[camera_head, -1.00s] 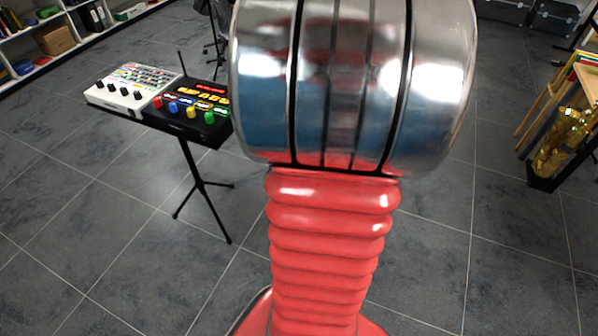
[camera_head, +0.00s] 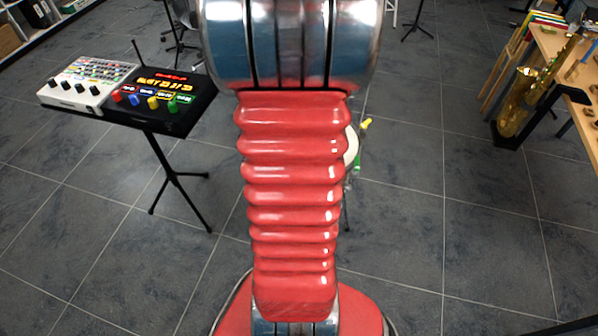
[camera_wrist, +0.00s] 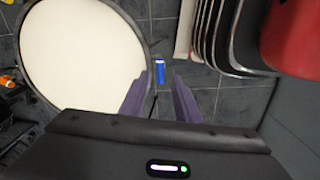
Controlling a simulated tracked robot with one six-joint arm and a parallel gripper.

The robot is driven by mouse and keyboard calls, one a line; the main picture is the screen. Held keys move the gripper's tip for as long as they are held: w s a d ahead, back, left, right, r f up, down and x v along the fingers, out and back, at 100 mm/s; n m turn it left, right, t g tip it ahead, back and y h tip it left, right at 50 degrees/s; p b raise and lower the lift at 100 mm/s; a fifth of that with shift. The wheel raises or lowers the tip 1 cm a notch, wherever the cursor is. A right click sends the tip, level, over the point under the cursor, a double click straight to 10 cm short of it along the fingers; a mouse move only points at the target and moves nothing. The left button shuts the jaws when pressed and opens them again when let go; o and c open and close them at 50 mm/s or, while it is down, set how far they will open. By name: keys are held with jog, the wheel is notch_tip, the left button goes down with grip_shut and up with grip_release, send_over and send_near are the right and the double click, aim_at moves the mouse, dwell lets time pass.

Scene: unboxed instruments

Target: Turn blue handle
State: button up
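In the wrist view a small blue handle (camera_wrist: 160,72) stands just beyond my gripper, at the right edge of a large round white drum-like disc (camera_wrist: 82,50) with a dark rim. My gripper (camera_wrist: 159,92) is open, with its two purple fingers apart and nothing visible between them. The handle shows in line with the gap and appears apart from the fingers. In the head view my red arm covers most of the disc, leaving a sliver of a pale round thing (camera_head: 351,148) with green and yellow bits beside it. The blue handle is hidden there.
A white and black knob panel (camera_head: 165,98) stands on a tripod at the left; one of its knobs is blue (camera_head: 134,99). A saxophone (camera_head: 522,100) and a wooden table (camera_head: 560,50) stand at the right. The tiled floor (camera_head: 430,230) is largely clear.

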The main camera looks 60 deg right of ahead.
jog(key=shift+f, duration=3.2)
jog(key=shift+c, duration=0.4)
grip_shut()
jog(key=shift+w+d, duration=0.1)
jog(key=shift+d, duration=0.05)
